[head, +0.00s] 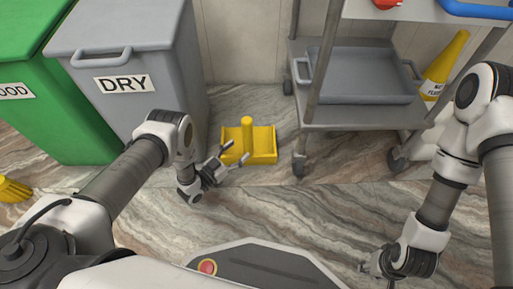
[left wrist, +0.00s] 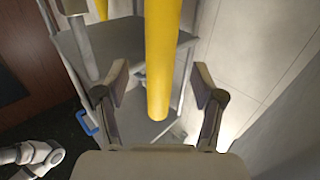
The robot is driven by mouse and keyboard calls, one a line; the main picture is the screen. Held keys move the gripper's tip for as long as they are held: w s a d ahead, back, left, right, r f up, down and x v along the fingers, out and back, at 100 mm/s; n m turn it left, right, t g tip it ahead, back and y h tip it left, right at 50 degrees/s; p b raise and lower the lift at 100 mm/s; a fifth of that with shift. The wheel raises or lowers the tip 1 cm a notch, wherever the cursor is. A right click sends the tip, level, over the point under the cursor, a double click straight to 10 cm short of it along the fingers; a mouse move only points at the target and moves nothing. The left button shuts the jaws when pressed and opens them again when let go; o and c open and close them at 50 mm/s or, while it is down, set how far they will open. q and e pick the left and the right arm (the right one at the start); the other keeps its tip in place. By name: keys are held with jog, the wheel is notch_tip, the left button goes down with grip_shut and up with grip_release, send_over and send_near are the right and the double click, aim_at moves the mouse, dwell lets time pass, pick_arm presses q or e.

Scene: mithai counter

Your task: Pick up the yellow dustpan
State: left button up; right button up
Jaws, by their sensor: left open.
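The yellow dustpan (head: 262,146) rests on the marbled floor between the grey bin and the steel trolley, its handle (head: 247,124) standing upright. My left gripper (head: 236,153) is open and empty at the front of the dustpan, low over the floor. In the left wrist view the yellow handle (left wrist: 160,55) runs down the middle, between the two spread fingers in the picture. Neither finger appears to touch it, and how far away it is cannot be judged. My right gripper (head: 376,268) hangs at the lower right, away from the dustpan; its finger opening is unclear.
A grey DRY bin (head: 125,60) and a green bin (head: 40,110) stand left. The steel trolley (head: 355,112) with a grey tray (head: 362,75) stands right of the dustpan. A yellow floor sign (head: 445,62) is behind it. A yellow object (head: 12,188) lies far left.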

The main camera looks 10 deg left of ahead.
aim_at(244, 144)
pick_arm(q)
jog(key=b+x, duration=0.2)
jog(key=x, duration=0.1)
jog(key=b+x, duration=0.1)
jog(key=x, duration=0.1)
jog(key=shift+w+d+f+b, duration=0.1)
jog(key=shift+w+f+b, duration=0.05)
jog(key=shift+f+b, duration=0.15)
jog(key=shift+w+d+r, duration=0.1)
jog(key=shift+w+d, duration=0.05)
jog(key=shift+w, duration=0.15)
jog(key=shift+r, duration=0.15)
grip_shut()
jog(key=shift+r, duration=0.1)
